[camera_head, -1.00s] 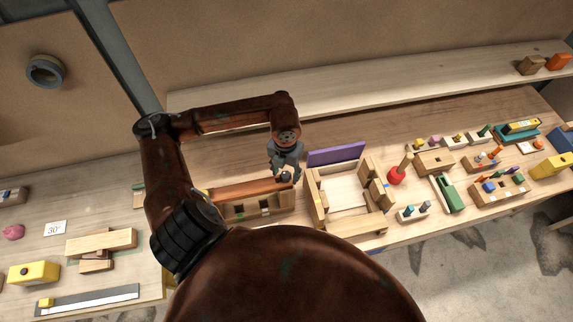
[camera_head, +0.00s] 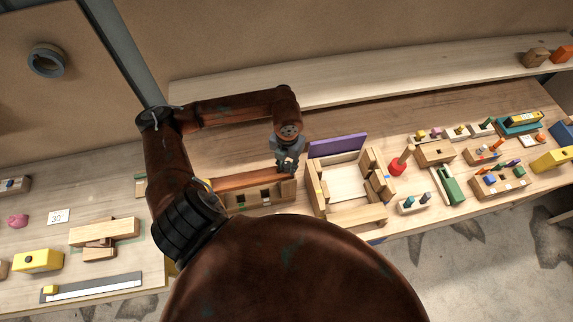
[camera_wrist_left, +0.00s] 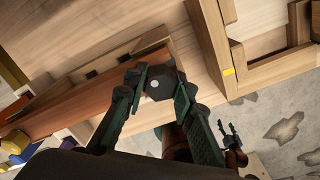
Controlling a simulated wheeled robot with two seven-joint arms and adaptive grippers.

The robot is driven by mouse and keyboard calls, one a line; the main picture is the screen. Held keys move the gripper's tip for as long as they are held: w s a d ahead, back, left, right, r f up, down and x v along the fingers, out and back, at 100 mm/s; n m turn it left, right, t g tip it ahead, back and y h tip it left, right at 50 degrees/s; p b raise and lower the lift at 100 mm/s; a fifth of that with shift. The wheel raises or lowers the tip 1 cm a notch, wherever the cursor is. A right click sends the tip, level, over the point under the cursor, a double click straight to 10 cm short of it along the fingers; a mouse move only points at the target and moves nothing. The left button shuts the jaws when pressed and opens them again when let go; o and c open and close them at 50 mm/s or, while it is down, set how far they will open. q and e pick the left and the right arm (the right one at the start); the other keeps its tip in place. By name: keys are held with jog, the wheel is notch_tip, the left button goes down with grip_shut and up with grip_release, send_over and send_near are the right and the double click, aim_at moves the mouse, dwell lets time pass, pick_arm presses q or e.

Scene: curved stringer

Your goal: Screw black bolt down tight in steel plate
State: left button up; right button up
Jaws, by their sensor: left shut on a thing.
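My left gripper (camera_head: 288,165) is over the right end of a long reddish-brown wooden bar (camera_head: 240,179) in the head view. In the left wrist view, its two dark green fingers (camera_wrist_left: 158,88) are shut on a dark grey six-sided head, which I take to be the black bolt (camera_wrist_left: 158,85). A small pale spot shows on its top. The bolt's shank and any steel plate under it are hidden, so its depth cannot be told. My right gripper (camera_wrist_left: 228,130) shows small at the lower right of the wrist view, its fingers apart, away from the bolt.
A wooden block with slots (camera_head: 262,196) lies in front of the bar. A wooden frame box (camera_head: 347,188) with a purple board (camera_head: 338,145) stands close on the right. Small peg blocks fill the right side. Stacked wood (camera_head: 104,235) lies left.

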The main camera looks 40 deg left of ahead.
pick_arm(q)
grip_shut()
